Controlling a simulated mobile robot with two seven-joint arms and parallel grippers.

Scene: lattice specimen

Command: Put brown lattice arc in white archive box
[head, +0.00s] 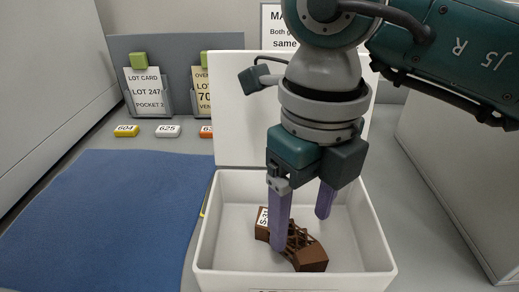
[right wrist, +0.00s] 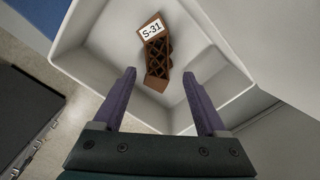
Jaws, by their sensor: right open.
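The brown lattice arc (head: 308,250) lies inside the white archive box (head: 227,264), on its floor. Its white label reads S-31 in the right wrist view (right wrist: 155,52). The box lid stands raised at the back. My right gripper (head: 302,232) is above the box with its purple fingers pointing down, open and empty. In the head view one finger covers part of the arc. In the right wrist view the arc lies beyond the open fingertips (right wrist: 160,75), apart from them. My left gripper is not in view.
A blue mat (head: 100,222) covers the left of the table. Yellow (head: 126,131), white (head: 167,131) and orange (head: 206,131) tags lie behind it. Card holders (head: 146,92) stand at the back. A grey panel rises at the right (head: 445,190).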

